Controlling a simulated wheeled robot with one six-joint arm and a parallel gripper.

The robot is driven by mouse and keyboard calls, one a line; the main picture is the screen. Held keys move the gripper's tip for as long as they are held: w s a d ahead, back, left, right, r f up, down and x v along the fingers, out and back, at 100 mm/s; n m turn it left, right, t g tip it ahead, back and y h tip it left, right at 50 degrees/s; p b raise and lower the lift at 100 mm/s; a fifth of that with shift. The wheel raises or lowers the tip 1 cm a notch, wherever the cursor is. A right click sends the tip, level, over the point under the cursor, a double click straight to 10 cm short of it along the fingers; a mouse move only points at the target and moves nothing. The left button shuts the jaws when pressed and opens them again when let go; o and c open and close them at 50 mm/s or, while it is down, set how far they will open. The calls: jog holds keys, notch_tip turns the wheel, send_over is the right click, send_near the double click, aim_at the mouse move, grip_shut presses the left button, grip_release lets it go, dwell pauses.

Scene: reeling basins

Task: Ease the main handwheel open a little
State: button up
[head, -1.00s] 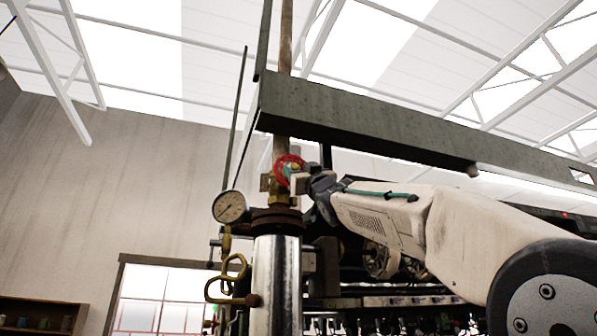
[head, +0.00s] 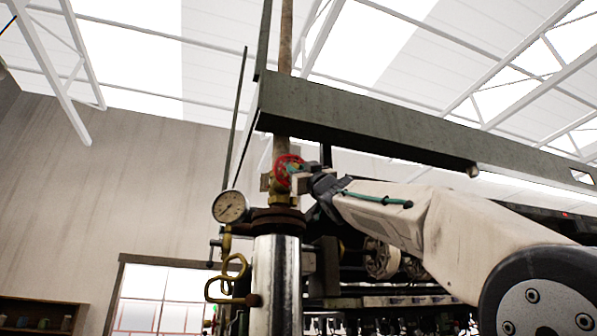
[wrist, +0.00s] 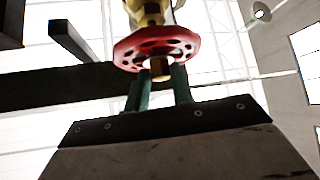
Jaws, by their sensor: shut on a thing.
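The main handwheel (head: 287,168) is a small red wheel on a brass valve (head: 279,192) on the vertical pipe above a shiny metal cylinder. In the wrist view the red handwheel (wrist: 157,46) shows from below, with round holes in its disc and a brass stem end at its centre. My gripper (head: 299,180) reaches it from the right. In the wrist view, the green fingers of my gripper (wrist: 158,80) stand on either side of the stem end and meet the wheel. They are shut on the handwheel. The exact finger contact is partly hidden by the wheel's rim.
A round pressure gauge (head: 230,207) sits left of the valve. A long dark beam (head: 370,125) runs just above my arm. Machinery stands behind the arm.

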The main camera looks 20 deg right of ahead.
jog(key=shift+d+r+n+g+y, duration=0.15)
jog(key=shift+n+g+y, duration=1)
jog(key=shift+n, duration=0.8)
jog(key=shift+d+r+n+g+y, duration=0.1)
jog(key=shift+d+n+g+y, duration=0.1)
jog(key=shift+n+g+y, duration=1.35)
jog(key=shift+d+r+n+g+y, duration=0.15)
jog(key=shift+n+g+y, duration=0.25)
jog(key=shift+n+g, duration=1.3)
jog(key=shift+n, duration=1.5)
jog(key=o, duration=1)
jog(key=shift+s+d, duration=0.1)
jog(key=shift+d, duration=0.05)
jog(key=shift+s+d, duration=0.3)
jog(key=shift+s, duration=0.05)
jog(key=shift+v, duration=3.3)
